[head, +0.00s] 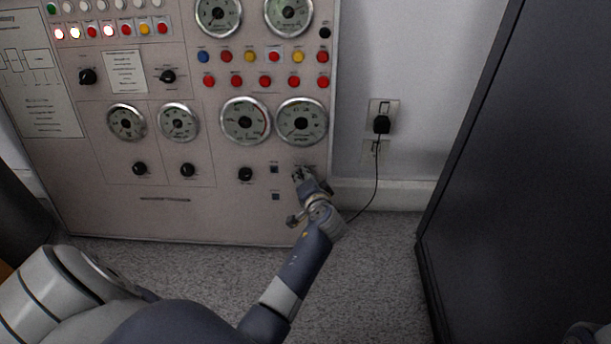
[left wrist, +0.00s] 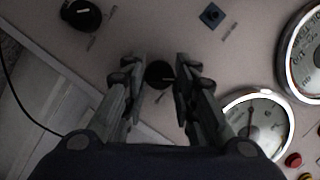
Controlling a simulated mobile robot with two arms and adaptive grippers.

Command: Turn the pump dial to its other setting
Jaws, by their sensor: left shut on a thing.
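The pump dial (left wrist: 160,75), a small round black knob with a light mark, sits between the fingertips of my left gripper (left wrist: 153,78) in the left wrist view. The fingers are closed on it from both sides. In the head view my left gripper (head: 304,176) is at the lower right of the grey control panel (head: 215,215), below the rightmost lower gauge (head: 302,122). It hides most of the dial there. Which setting the dial points to is hard to tell. My right gripper is not in view.
Another black knob (left wrist: 82,14) and a blue square button (left wrist: 211,15) are close to the dial. A plug and cable (head: 381,124) hang on the wall to the right. A dark cabinet (head: 530,190) stands at the right, with free carpet between it and the panel.

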